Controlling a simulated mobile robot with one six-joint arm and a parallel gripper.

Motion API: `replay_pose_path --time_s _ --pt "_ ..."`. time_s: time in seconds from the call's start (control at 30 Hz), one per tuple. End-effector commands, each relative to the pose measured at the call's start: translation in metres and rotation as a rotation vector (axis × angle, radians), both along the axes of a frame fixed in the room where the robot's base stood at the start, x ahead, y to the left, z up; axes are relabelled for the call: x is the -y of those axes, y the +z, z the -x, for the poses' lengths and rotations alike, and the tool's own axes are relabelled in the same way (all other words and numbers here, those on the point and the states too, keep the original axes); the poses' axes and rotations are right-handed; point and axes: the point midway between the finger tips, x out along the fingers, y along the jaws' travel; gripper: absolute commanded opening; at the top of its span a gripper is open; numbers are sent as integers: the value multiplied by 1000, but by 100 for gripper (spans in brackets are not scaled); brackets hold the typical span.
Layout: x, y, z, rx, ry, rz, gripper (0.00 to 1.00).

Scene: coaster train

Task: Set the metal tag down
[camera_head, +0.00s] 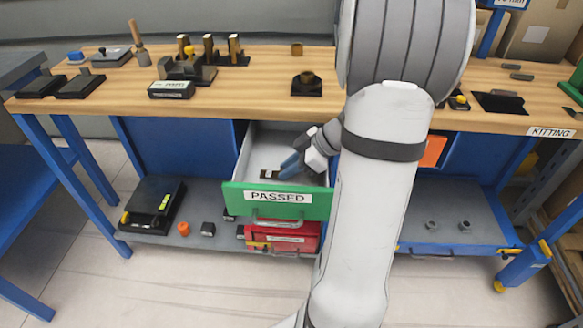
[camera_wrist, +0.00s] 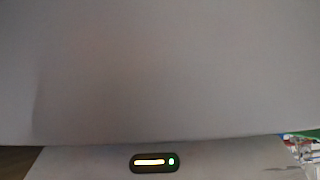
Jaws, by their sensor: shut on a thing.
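The green-fronted drawer marked PASSED (camera_head: 240,193) is pulled out below the workbench, with a pale inside. My gripper (camera_head: 278,172) reaches down into this drawer from the right, its blue fingers pointing down and left. A small dark brown piece (camera_head: 268,175) shows at the fingertips, low in the drawer; it appears to be the metal tag, and my gripper is shut on it. I cannot tell whether it touches the drawer floor. The wrist view shows mostly a plain grey surface, with no fingers or tag visible.
The wooden workbench top (camera_head: 120,92) above carries several black fixtures and tools. A black case (camera_head: 152,203) lies on the lower shelf at left. My arm hides the bench's middle right.

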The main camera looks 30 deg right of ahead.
Motion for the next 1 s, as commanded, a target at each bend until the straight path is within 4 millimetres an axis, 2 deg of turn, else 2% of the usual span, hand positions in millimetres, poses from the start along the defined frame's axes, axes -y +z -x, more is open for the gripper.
replay_pose_path --time_s 0.4,0.43,0.67,1.0 --pt "0 -5 0 2 1 1 0" --pt "0 -4 0 2 1 1 22" --pt "-1 -4 0 1 1 1 41" --pt "-1 0 0 1 2 0 43"
